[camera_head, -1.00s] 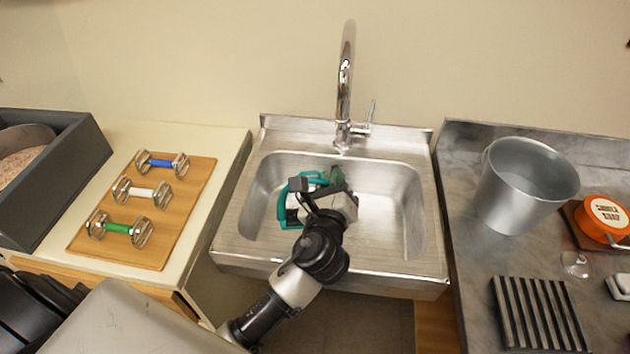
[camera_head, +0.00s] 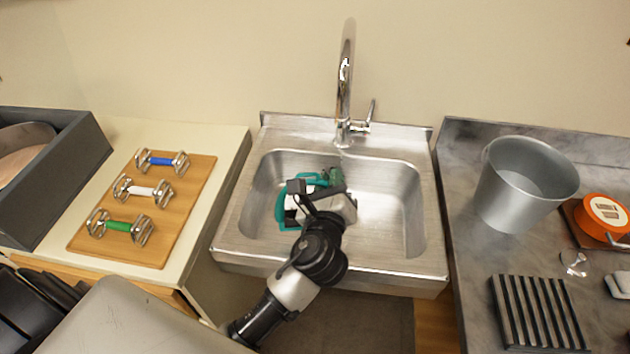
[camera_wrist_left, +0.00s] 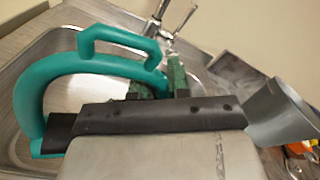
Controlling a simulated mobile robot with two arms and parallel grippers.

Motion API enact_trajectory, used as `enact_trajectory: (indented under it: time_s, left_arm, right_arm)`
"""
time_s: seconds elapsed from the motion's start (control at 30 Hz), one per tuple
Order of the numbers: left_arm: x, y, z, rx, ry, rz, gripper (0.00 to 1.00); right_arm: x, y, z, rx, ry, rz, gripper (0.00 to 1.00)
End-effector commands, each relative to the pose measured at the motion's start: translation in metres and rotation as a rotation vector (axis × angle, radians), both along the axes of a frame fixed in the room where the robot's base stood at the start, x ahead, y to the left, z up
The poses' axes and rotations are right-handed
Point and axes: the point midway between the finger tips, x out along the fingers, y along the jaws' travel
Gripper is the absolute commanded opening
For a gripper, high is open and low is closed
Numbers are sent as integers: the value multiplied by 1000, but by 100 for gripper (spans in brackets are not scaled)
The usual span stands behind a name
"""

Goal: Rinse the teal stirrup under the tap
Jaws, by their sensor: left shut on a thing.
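My left gripper (camera_head: 322,190) is inside the sink basin, below the tap. It is shut on the teal stirrup (camera_head: 281,209), which shows beside and partly behind the gripper. In the left wrist view the teal stirrup (camera_wrist_left: 85,66) arches large across the left, with a squared loop at its top; the gripper body hides its lower part. The chrome tap (camera_head: 345,85) stands at the back of the sink (camera_head: 418,215), its spout above the basin. No water stream is visible. My right gripper is not in view.
On the left counter, a wooden board (camera_head: 172,222) holds several bits with coloured bars, next to a dark grey box (camera_head: 85,155). On the right counter are a metal bucket (camera_head: 520,190), an orange round tin (camera_head: 598,215) and a slatted black rack (camera_head: 538,312).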

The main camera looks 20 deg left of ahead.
Motion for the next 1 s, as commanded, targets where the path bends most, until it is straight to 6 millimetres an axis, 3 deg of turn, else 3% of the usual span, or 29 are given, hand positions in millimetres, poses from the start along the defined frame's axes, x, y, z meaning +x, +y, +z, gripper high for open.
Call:
enact_trajectory:
  time_s: [0.47, 1.0]
  left_arm:
    - [-2, 0, 3, 0, -1, 0, 0]
    - [-42, -5, 37, 0, 0, 0, 0]
  right_arm:
    - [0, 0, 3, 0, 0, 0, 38]
    - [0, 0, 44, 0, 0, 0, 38]
